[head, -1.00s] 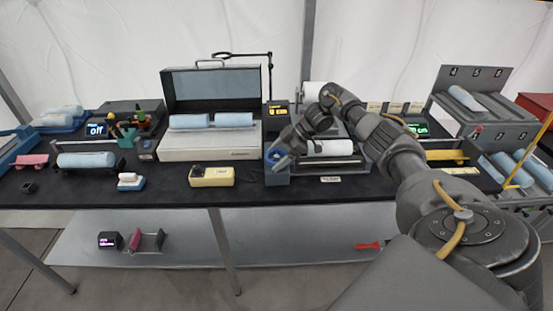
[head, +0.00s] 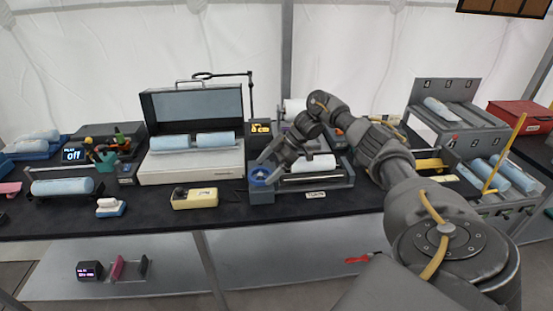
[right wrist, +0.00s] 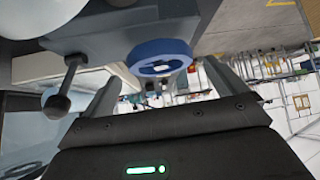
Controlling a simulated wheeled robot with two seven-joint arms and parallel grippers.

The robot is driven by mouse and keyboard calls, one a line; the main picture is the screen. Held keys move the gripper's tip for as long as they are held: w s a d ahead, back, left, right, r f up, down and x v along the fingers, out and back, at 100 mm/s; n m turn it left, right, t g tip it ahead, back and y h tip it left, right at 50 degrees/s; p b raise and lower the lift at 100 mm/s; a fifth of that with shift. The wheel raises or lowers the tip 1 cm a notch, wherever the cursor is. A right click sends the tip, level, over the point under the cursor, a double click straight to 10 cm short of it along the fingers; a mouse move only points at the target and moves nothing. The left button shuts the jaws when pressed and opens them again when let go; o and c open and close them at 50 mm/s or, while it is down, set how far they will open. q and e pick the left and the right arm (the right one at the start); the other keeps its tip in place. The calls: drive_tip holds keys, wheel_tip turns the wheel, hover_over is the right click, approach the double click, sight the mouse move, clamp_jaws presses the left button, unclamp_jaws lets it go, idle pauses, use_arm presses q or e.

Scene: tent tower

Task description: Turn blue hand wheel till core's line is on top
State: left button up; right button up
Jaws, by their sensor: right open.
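The blue hand wheel (head: 262,177) sits on the front left end of a grey roller stand (head: 316,184) on the black table. A white core (head: 320,163) lies across the stand; I cannot make out a line on it. My right gripper (head: 264,166) is at the wheel, pointing down to the left. In the right wrist view the blue wheel (right wrist: 160,57) shows just beyond and between the spread fingers of the right gripper (right wrist: 163,86). The gripper is open and holds nothing. Whether a finger touches the rim I cannot tell. My left gripper is out of view.
A dark knob on a stem (right wrist: 58,102) stands left of the wheel in the wrist view. Left of the stand are a yellow device (head: 194,199) and an open case (head: 190,170) with blue rolls. A small display (head: 260,128) is behind. A grey rack (head: 455,118) stands right.

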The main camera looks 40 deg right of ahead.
drive_tip(key=v, duration=0.7)
idle(0.4)
